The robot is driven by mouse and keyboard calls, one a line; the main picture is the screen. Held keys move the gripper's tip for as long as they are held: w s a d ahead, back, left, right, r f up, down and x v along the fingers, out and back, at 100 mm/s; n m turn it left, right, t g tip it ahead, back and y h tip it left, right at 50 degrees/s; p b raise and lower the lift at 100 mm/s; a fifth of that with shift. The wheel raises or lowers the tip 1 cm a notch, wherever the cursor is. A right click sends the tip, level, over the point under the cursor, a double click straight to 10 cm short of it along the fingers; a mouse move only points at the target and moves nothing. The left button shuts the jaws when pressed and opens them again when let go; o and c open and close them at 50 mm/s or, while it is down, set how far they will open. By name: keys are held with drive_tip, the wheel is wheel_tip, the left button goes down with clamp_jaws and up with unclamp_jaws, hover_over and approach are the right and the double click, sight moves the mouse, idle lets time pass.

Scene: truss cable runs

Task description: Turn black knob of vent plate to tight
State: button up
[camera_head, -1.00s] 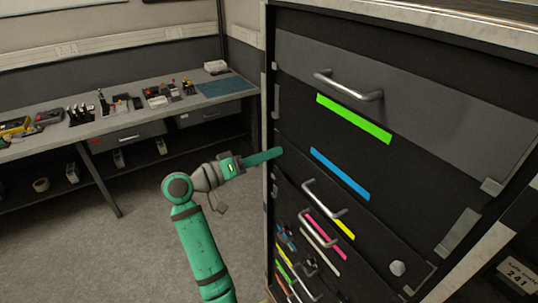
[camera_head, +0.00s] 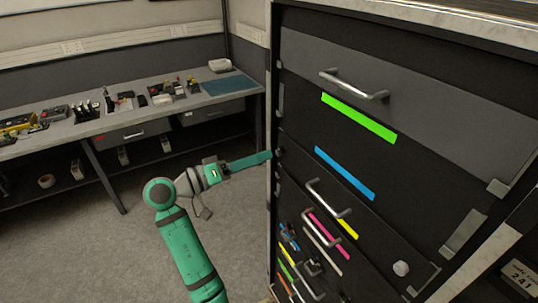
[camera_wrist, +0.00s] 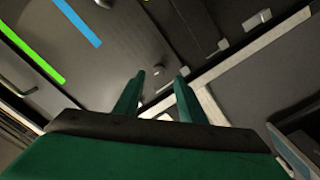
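My gripper (camera_head: 268,155) is green and reaches in from the left in the head view, its tips close to the left edge of the black cabinet front. In the wrist view my gripper (camera_wrist: 159,75) has its two fingers apart with nothing between them. A small dark knob (camera_head: 279,152) sits on the left edge of the black plate (camera_head: 325,178) with the blue strip, just right of the fingertips. In the wrist view a small knob (camera_wrist: 158,70) shows beyond the gap between the fingers, apart from them. Its marking and turn angle are too small to tell.
Metal handles (camera_head: 353,88) stick out from the cabinet front above and below. A workbench (camera_head: 110,125) with tools stands at the back left. The grey floor between is clear.

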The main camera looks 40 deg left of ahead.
drive_tip(key=v, duration=0.6)
drive_tip(key=shift+w+d+f, duration=0.1)
drive_tip(key=shift+f, duration=0.05)
idle(0.3)
